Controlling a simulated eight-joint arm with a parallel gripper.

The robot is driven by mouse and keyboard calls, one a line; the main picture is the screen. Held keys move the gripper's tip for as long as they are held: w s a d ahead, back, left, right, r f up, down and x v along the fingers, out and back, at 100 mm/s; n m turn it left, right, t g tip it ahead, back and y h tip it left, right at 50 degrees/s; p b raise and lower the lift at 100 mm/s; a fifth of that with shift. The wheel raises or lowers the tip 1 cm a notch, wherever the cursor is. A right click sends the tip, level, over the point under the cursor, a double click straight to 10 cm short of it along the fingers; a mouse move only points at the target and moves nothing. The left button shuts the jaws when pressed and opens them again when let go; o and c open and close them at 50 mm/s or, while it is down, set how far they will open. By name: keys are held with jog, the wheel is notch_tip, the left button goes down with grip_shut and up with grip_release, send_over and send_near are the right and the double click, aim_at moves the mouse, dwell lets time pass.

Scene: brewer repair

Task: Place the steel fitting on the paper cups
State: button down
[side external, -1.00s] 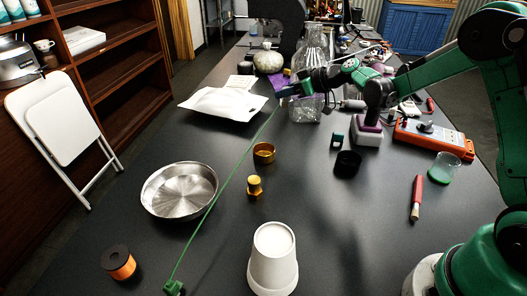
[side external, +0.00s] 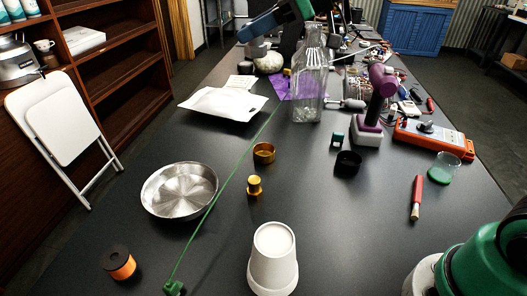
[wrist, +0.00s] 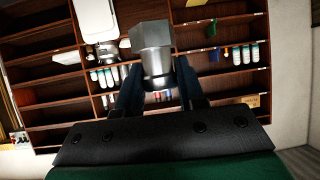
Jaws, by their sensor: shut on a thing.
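The steel fitting (wrist: 152,48), grey metal with a hexagonal head and a narrower round neck, is between the fingers of my gripper (wrist: 158,88) in the wrist view. The jaws are shut on its neck, and the hex head stands out beyond the fingertips. The white paper cups (side external: 273,262) stand upside down in a nested stack at the near middle of the table, far from my gripper.
A steel bowl (side external: 180,190), brass fitting (side external: 254,186), brass ring (side external: 264,153) and orange spool (side external: 119,262) lie around the cups. A green cord (side external: 222,188) crosses the table. A clear bottle (side external: 307,85) and purple-handled tool (side external: 375,105) stand farther back.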

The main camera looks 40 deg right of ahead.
jog(key=s+a+r+n+g+y, duration=0.2)
jog(key=s+a+n, duration=0.1)
jog(key=s+a, duration=0.4)
jog(key=n+g, duration=0.3)
send_over(274, 239)
jog(key=shift+y, duration=0.3)
notch_tip(274, 239, down, 19)
jog(key=shift+f, duration=0.1)
jog(key=c, duration=0.5)
grip_release()
jog(key=shift+f, duration=0.1)
jog(key=shift+c, duration=0.2)
